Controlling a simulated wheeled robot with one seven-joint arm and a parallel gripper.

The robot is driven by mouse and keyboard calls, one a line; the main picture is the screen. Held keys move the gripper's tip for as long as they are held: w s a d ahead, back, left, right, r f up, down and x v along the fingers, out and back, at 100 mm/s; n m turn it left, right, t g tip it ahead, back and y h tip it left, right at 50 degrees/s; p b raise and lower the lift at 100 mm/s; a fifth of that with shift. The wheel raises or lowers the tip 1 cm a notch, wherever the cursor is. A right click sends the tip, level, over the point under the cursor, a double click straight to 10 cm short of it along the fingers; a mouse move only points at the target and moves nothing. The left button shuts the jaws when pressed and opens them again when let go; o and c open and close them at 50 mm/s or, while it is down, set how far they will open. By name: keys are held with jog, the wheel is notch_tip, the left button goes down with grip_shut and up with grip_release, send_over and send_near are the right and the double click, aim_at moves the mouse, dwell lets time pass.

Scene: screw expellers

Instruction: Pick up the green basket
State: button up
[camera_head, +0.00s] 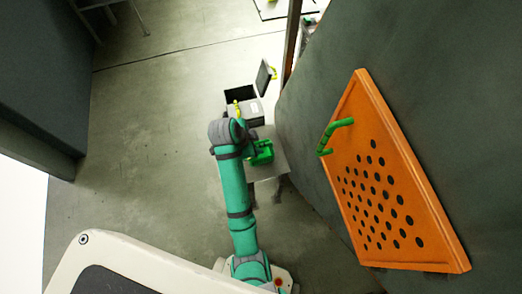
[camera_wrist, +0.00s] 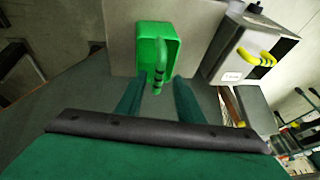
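The green basket (camera_wrist: 143,50) is a small open box with a dark-banded green handle. In the wrist view it sits on a grey surface (camera_wrist: 120,30), just past my gripper's fingertips. In the head view the basket (camera_head: 262,152) shows beside the end of my arm, on a light grey stand (camera_head: 272,172). My gripper (camera_wrist: 157,88) has its two green fingers apart, with the handle's lower end showing between or just beyond the tips. I cannot tell whether they touch it. In the head view the fingers are hidden behind my wrist.
A grey metal box (camera_wrist: 245,55) with a yellow handle stands right of the basket in the wrist view. In the head view, an orange perforated panel (camera_head: 400,180) with a green handle is on the dark wall at right. Open floor (camera_head: 150,150) lies to the left.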

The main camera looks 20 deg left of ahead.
aim_at(259, 145)
jog(key=shift+x, duration=2)
jog(key=shift+d, duration=0.1)
jog(key=shift+c, duration=0.7)
grip_shut()
jog(key=shift+r, duration=0.15)
notch_tip(259, 145, up, 10)
jog(key=shift+f, duration=0.1)
